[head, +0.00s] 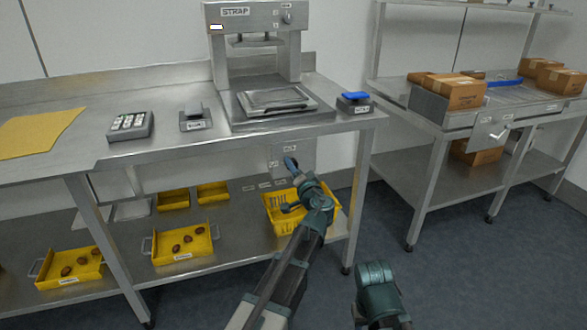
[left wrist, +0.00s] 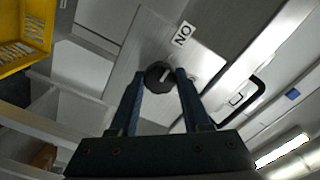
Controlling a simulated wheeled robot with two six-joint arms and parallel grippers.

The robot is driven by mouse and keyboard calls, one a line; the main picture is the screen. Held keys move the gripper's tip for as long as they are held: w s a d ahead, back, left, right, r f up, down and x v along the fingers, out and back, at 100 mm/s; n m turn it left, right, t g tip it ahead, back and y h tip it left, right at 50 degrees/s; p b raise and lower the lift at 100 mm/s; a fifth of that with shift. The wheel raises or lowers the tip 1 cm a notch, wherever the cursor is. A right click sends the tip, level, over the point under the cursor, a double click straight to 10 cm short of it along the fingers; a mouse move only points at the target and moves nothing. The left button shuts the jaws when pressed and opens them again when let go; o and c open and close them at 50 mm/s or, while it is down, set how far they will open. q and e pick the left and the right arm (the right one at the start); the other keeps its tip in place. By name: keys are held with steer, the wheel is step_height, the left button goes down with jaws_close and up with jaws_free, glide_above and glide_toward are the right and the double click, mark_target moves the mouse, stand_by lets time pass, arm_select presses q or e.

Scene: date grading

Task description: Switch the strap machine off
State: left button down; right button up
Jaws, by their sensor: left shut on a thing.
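The strap machine (head: 220,50) is a grey metal press labelled STRAP on the steel bench. Below the bench's front edge hangs a grey switch panel (head: 305,152) with small labels; it also shows in the left wrist view (left wrist: 205,62). A round black knob (left wrist: 154,80) with a pale mark sits on this panel, near a white ON label (left wrist: 183,33). My left gripper (head: 289,162) is at the panel, its two fingers shut on the knob's sides in the left wrist view (left wrist: 160,76). In the head view the gripper hides the knob. My right gripper's fingers do not show.
A yellow crate (head: 283,222) stands on the lower shelf beneath my left gripper. Yellow trays of dates (head: 200,240) are further left. A blue-topped device (head: 357,104) stands right of the machine. A second bench (head: 430,118) holds cardboard boxes (head: 460,92).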

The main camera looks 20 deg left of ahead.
arm_select(q)
steer(key=shift+m, duration=8.8)
steer(key=shift+s, duration=0.1)
steer(key=shift+c, duration=1.8)
jaws_free()
steer(key=v, duration=1.3)
steer(key=shift+s+d, duration=0.3)
